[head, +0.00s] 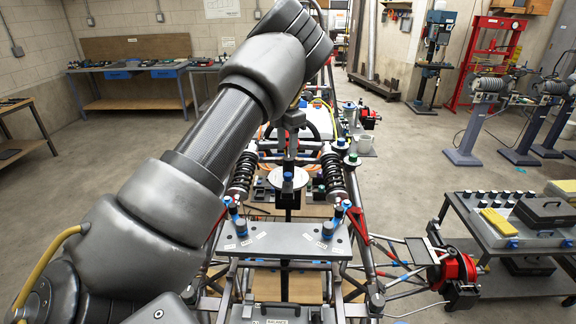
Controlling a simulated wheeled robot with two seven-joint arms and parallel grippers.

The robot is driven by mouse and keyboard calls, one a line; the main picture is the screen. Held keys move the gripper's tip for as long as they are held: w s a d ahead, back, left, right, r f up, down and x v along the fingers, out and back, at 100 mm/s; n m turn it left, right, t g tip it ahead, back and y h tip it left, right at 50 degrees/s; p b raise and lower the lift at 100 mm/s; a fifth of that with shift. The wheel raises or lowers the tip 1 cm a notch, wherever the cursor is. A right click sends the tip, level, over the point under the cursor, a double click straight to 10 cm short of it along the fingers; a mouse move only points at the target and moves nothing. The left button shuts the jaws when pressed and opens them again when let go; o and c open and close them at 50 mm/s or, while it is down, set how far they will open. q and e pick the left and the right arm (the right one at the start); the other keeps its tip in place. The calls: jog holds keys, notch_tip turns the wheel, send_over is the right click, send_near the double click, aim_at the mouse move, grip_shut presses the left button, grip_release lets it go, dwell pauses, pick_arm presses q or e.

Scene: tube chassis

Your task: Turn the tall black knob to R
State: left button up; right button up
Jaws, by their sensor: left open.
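I cannot tell for certain which part is the tall black knob, and no R mark is readable. My right gripper does not show.
The tube chassis fills the middle, with black coil shocks (334,176) on both sides of the disc. A panel edge marked BALANCE (280,319) is cut off at the bottom. A dark cart (468,222) with boxes stands right. Open floor lies beyond the chassis.

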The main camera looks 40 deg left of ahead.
aim_at(289, 167)
pick_arm(q)
jog(key=f, duration=0.2)
jog(key=f+p, duration=0.1)
jog(key=f, duration=0.2)
jog(key=f+p, duration=0.1)
jog(key=f, duration=0.1)
jog(key=shift+w+f, duration=0.15)
jog(key=shift+w, duration=0.25)
jog(key=shift+s+f+p, duration=0.1)
jog(key=shift+f+p, duration=0.2)
jog(key=shift+f, duration=0.2)
jog(key=c, duration=0.7)
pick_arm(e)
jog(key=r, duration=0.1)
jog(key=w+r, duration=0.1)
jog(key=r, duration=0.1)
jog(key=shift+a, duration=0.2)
